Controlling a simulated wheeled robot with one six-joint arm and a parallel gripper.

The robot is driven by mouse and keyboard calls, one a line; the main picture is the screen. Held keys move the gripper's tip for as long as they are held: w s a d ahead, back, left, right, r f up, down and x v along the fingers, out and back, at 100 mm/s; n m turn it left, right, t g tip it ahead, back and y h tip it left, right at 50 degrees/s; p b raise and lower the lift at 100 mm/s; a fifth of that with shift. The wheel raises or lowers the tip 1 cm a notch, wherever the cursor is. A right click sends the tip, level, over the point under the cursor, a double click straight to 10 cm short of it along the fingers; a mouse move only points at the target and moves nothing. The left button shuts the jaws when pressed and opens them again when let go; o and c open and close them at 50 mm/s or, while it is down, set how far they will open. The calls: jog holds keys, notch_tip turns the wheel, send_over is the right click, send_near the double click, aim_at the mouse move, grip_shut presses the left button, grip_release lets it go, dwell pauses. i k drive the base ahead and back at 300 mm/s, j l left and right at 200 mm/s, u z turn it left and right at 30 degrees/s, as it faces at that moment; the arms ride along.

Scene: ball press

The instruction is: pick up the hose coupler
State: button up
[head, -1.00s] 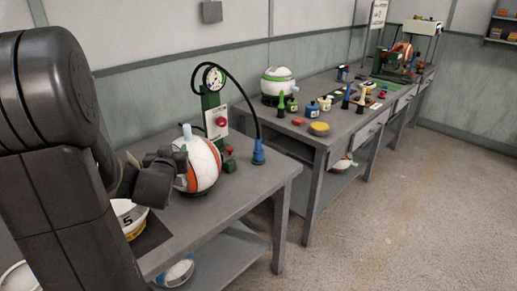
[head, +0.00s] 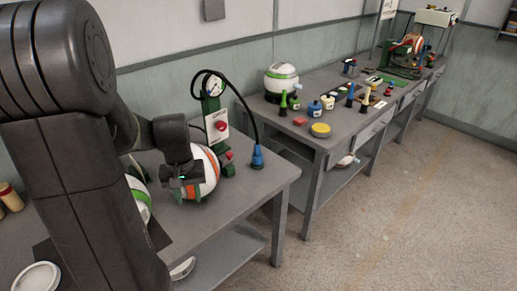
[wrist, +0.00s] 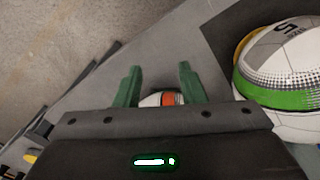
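The hose coupler (head: 257,157) is the blue fitting at the end of a black hose, standing upright on the near bench's right side. The hose loops from a green pump stand with a gauge (head: 214,86). My gripper (head: 188,185) is left of the coupler and apart from it, in front of a white and orange ball (head: 208,170). In the wrist view, the two green fingers of my gripper (wrist: 160,80) are spread with nothing held between them. Part of the orange and white ball (wrist: 167,98) shows beyond the palm edge. I cannot make out the coupler there.
A green and white ball (head: 139,200) lies partly behind my arm, and shows large at right in the wrist view (wrist: 285,90). A red button (head: 221,126) is on the stand. The near bench (head: 235,200) is bare at its front right. A second bench holds pumps and bottles.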

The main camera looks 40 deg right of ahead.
aim_at(257, 156)
jog(key=l+u, duration=0.25)
jog(key=l, duration=1)
jog(key=l+u, duration=0.3)
jog(key=l, duration=0.95)
